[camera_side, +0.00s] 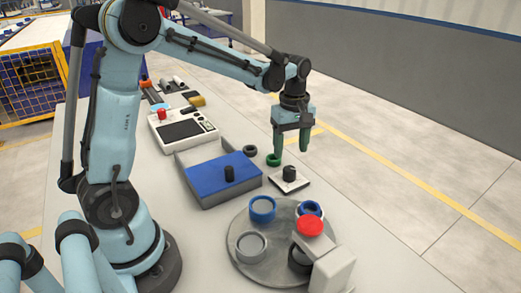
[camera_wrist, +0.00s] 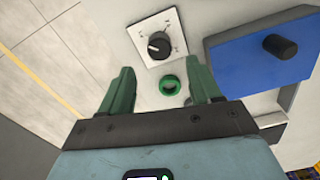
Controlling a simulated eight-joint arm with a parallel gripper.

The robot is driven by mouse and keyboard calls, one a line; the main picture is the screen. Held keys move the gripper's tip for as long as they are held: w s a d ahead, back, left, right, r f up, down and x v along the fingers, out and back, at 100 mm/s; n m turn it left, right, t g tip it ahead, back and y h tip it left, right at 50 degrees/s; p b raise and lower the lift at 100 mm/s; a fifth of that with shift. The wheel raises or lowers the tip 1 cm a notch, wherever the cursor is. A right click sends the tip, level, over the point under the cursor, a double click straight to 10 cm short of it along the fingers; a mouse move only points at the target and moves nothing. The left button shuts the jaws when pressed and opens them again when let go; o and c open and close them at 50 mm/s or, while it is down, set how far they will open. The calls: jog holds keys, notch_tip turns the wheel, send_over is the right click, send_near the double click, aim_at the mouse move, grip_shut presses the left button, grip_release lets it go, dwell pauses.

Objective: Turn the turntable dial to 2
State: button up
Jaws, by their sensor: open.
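The dial is a black knob (camera_side: 289,172) on a white square plate, lying on the table in front of the turntable's far edge. In the wrist view the knob (camera_wrist: 159,45) sits on its plate (camera_wrist: 143,30), with small marks around it too small to read; I cannot tell its setting. My gripper (camera_side: 291,153) points down with green fingers apart and nothing between them. It is above the table, on the far side of the dial in the side view. In the wrist view the dial lies just beyond the fingertips (camera_wrist: 160,74). The grey turntable (camera_side: 277,273) carries several rings.
A small green ring (camera_side: 273,160) lies near my gripper, with a black ring (camera_side: 250,150) beside it. A blue-lidded box (camera_side: 208,177) with a black knob stands left of the dial. A red button (camera_side: 310,226) tops a white stand at the turntable. The table's right edge is close.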

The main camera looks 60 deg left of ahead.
aim_at(289, 168)
jog(key=shift+f, duration=3.5)
jog(key=c, duration=1)
jog(key=shift+c, duration=0.2)
